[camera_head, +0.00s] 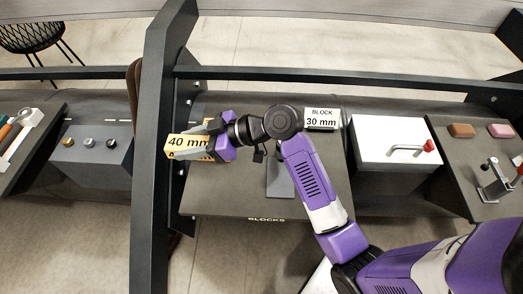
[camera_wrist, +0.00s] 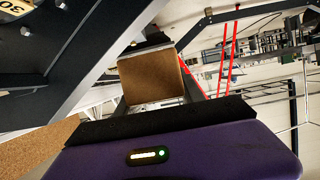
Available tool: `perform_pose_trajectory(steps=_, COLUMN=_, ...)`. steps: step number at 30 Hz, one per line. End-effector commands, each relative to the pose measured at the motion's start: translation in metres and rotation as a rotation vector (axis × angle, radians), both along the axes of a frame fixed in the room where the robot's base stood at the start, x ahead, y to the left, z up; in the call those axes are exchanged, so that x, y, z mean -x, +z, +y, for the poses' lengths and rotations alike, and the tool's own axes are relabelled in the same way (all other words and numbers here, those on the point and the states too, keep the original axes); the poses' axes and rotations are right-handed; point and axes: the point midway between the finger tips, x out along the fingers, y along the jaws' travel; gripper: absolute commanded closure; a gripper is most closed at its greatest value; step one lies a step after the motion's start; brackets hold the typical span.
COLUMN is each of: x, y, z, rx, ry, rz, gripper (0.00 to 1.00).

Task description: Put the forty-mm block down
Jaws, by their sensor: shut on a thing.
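The forty-mm block (camera_head: 186,147) is yellowish with a "40 mm" label on its face. My gripper (camera_head: 208,140) is shut on it at the left end of my arm. The block appears over the left part of the dark "BLOCKS" board (camera_head: 230,205); its height above the board is hard to tell. In the wrist view, a brown face of the block (camera_wrist: 150,78) shows between the two dark finger pads. My gripper covers part of the block.
A dark upright post (camera_head: 150,165) rises close left of the block. A white box with a red-tipped handle (camera_head: 395,140) is to the right. The board's front is largely clear.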

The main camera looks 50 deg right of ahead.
Motion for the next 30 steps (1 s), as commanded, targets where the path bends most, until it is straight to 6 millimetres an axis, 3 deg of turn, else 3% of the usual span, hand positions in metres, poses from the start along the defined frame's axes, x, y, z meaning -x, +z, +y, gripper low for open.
perform_pose_trajectory(steps=5, x=0.0, y=-0.001, z=0.0, rx=-0.001, ry=0.011, rz=-0.001, gripper=0.99)
perform_pose_trajectory(steps=8, x=0.0, y=-0.012, z=0.0, rx=-0.002, ry=0.011, rz=0.003, gripper=0.99)
perform_pose_trajectory(steps=24, x=0.0, y=-0.137, z=-0.001, rx=-0.004, ry=0.008, rz=0.003, gripper=0.99)
perform_pose_trajectory(steps=30, x=0.0, y=-0.16, z=-0.001, rx=-0.001, ry=0.007, rz=0.0, gripper=0.99)
